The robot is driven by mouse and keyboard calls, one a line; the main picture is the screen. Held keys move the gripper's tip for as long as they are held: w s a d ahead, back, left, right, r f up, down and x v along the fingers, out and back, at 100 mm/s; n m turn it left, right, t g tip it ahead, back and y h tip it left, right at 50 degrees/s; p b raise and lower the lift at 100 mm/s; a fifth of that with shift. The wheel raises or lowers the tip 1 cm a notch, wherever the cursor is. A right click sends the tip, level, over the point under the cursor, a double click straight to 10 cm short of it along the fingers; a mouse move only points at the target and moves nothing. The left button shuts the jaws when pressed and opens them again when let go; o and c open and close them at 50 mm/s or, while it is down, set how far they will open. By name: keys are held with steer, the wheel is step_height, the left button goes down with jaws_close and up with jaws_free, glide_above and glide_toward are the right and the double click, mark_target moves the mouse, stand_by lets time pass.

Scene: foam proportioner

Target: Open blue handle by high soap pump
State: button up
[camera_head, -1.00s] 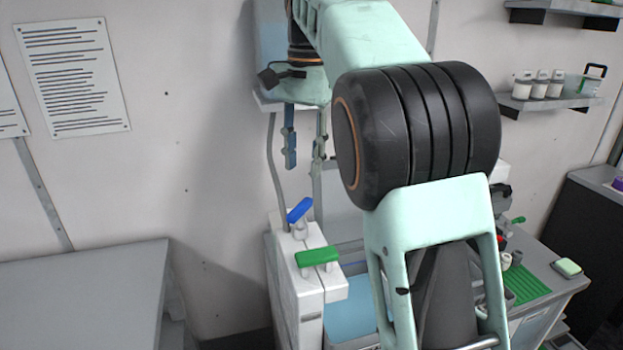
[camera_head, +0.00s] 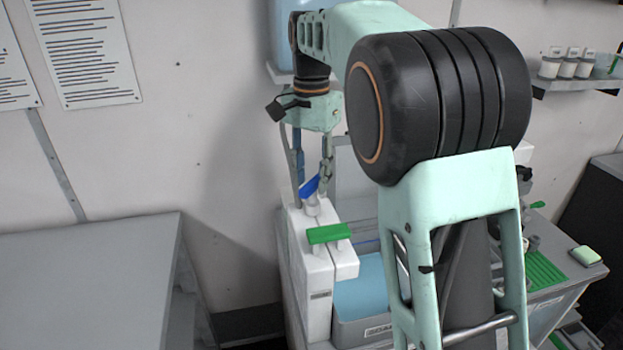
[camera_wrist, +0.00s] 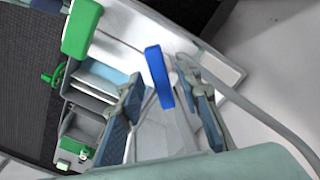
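The blue handle (camera_head: 309,187) sits on a white fitting on top of the white pump housing (camera_head: 318,290), behind the green handle (camera_head: 329,233). My gripper (camera_head: 312,168) points down at the blue handle, with its two fingers apart. In the wrist view the blue handle (camera_wrist: 159,77) stands between the open fingers (camera_wrist: 160,85), closer to the right finger. I cannot tell whether that finger touches it. The green handle (camera_wrist: 81,28) shows at the upper left there. My arm hides part of the area right of the housing.
A blue tank (camera_head: 284,35) is on the wall above, behind my wrist. A grey hose runs down to the housing. A grey table (camera_head: 90,280) stands at the left. A grey bin with blue contents (camera_head: 362,298) is right of the housing. A wall shelf (camera_head: 575,85) holds small jars.

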steer(key=shift+f, duration=0.25)
jaws_close()
steer(key=shift+r+n+p, duration=0.1)
steer(key=shift+n+p, duration=0.25)
steer(key=shift+n, duration=0.05)
steer(key=n+p, duration=0.2)
steer(key=n, duration=0.1)
steer(key=shift+d+n, duration=0.15)
steer(key=shift+n, duration=0.25)
steer(key=shift+n+p, duration=0.95)
steer(key=shift+n, duration=1.25)
